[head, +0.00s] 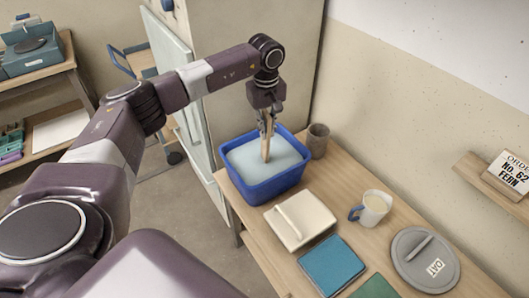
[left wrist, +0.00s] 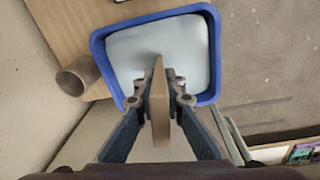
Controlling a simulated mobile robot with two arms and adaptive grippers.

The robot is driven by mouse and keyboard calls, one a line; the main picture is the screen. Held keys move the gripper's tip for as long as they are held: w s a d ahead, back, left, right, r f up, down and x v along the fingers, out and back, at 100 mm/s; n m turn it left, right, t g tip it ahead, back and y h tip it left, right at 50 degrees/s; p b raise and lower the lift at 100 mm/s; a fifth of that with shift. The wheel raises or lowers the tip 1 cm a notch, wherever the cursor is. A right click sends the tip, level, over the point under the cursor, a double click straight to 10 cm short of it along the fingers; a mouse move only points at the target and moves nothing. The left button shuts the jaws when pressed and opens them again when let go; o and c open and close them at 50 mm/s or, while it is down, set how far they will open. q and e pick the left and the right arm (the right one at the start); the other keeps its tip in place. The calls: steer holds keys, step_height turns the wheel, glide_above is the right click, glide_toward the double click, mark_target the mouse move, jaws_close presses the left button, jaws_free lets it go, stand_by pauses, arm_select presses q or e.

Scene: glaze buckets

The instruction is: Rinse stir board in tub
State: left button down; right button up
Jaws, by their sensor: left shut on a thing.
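A blue tub (head: 263,187) with pale liquid in it stands at the back of the wooden table. It also shows in the left wrist view (left wrist: 99,50). My left gripper (head: 265,121) is shut on the stir board (head: 266,148), a flat brown wooden piece, and points down over the tub. In the left wrist view the board (left wrist: 159,105) stands between the two fingers, with its far end over the pale liquid. The board's lower end seems to reach the liquid, but I cannot tell how deep. My right gripper is not in view.
A grey-brown cup (head: 317,141) stands right beside the tub. In front are a cream lidded box (head: 299,220), a blue tile (head: 331,265), a mug (head: 372,208) and a grey lid marked OAT (head: 425,262). The wall is close on the right.

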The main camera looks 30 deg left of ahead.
mark_target(267, 115)
arm_select(q)
steer(key=r+p, duration=0.1)
steer(key=r, duration=0.1)
steer(key=r+p, duration=0.2)
steer(key=s+r+p, duration=0.1)
steer(key=r, duration=0.1)
steer(key=shift+d+r+p, duration=0.3)
steer(key=shift+d+r, duration=0.05)
steer(key=shift+s+d+r+p, duration=0.15)
steer(key=shift+r+p, duration=0.4)
steer(key=shift+r, duration=0.3)
steer(key=shift+s+d+r+p, duration=0.1)
steer(key=shift+r+p, duration=0.45)
steer(key=shift+r, duration=0.3)
steer(key=shift+s+d+r+p, duration=0.15)
steer(key=shift+r+p, duration=0.4)
steer(key=shift+r, duration=0.3)
step_height(267, 115, up, 5)
steer(key=p, duration=0.3)
